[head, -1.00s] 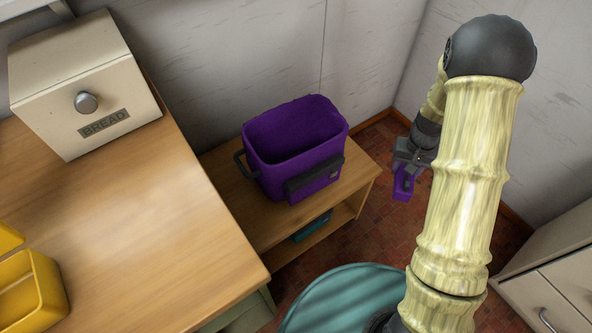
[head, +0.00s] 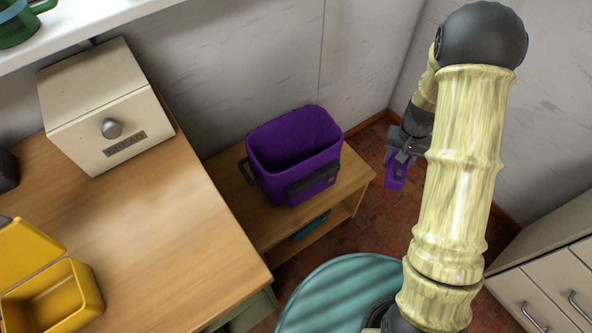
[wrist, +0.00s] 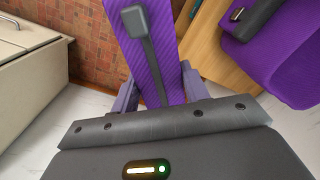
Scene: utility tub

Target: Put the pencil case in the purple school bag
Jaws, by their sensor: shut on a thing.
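The purple school bag (head: 318,182) stands upright with its top open on a low wooden shelf unit. It has a dark front pocket strip and a dark handle at its left. Its inside looks empty, though the bottom is in shadow. My gripper (head: 398,168) is shut on the pencil case (head: 396,184), right of the bag and apart from it. In the wrist view the pencil case (wrist: 171,60) is purple with fine stripes and a dark grey tab, held between the fingers. Part of the bag (wrist: 285,60) shows there at the upper right.
The low shelf unit (head: 352,178) has a teal item (head: 311,227) on its lower level. A wooden counter (head: 170,240) at the left carries a bread box (head: 105,110) and an open yellow container (head: 55,300). White drawers (head: 545,290) stand at the lower right. Walls close off the back.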

